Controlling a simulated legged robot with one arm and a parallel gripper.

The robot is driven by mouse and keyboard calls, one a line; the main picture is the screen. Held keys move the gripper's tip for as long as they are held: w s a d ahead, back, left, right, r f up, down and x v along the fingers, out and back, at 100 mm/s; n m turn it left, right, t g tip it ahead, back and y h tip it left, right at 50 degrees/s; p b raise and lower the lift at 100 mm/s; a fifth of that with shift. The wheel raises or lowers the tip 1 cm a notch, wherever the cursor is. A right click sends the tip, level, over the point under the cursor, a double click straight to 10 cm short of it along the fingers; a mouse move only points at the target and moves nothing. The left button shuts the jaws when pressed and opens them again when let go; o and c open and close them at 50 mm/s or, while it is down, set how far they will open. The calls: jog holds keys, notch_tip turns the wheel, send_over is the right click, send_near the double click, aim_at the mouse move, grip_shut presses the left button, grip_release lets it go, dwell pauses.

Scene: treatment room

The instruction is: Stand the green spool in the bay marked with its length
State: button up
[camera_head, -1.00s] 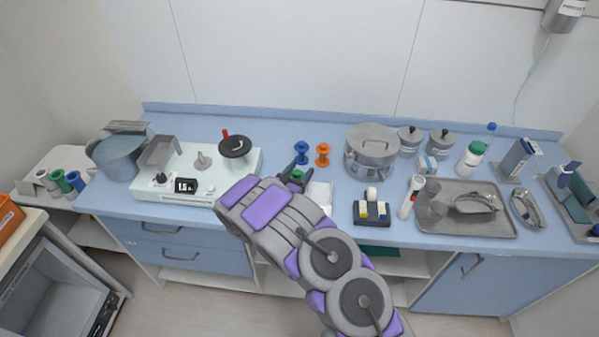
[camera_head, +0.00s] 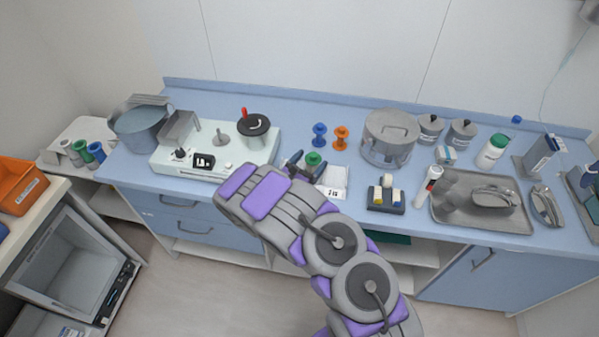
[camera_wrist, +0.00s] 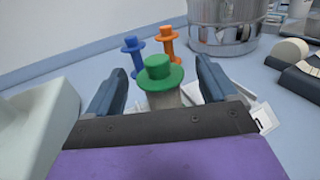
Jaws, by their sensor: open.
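The green spool (camera_head: 313,160) stands upright on the blue counter, just beyond my wrist. My gripper (camera_head: 305,165) is open around it. In the wrist view the spool's green top (camera_wrist: 160,72) lies between my two dark blue fingers (camera_wrist: 161,84), with a gap on each side. Its grey lower body is partly hidden by my gripper's edge. A white card (camera_head: 334,182) with small dark marks lies beside the spool, to its lower right. I cannot make out a length marking or tell which place is a marked bay.
Blue (camera_head: 319,134) and orange (camera_head: 341,137) spools stand behind the green one. A white hotplate device (camera_head: 232,162) is left, a steel pot (camera_head: 389,138) right. A dark block with rolls (camera_head: 386,195) and a steel tray (camera_head: 482,202) lie further right. Coloured tubes (camera_head: 83,152) lie far left.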

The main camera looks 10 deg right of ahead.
jog(key=v, duration=0.6)
jog(key=shift+a+r+p, duration=0.1)
jog(key=shift+a+p, duration=0.15)
jog(key=shift+p, duration=0.1)
jog(key=shift+s+a, duration=0.3)
jog(key=shift+s, duration=0.25)
jog(key=s+d+r+m+g+h, duration=0.3)
jog(key=s+d+r+m+g, duration=0.25)
jog(key=d+r, duration=0.3)
jog(key=s+d+r+m+g+h, duration=0.2)
jog(key=s+d+r+m+g, duration=0.25)
jog(key=d+r+m, duration=0.35)
jog(key=s+d+r+m+g+y, duration=0.1)
jog(key=s+d+r+m+g, duration=0.35)
jog(key=s, duration=0.45)
jog(key=s+r+m+g+y, duration=0.1)
jog(key=s+m+g+y, duration=0.45)
jog(key=s, duration=0.75)
jog(key=s+a+m+t+y, duration=0.4)
jog(key=s+a+y, duration=0.6)
jog(key=a, duration=0.4)
jog(key=shift+s+r, duration=0.45)
jog(key=shift+s, duration=0.25)
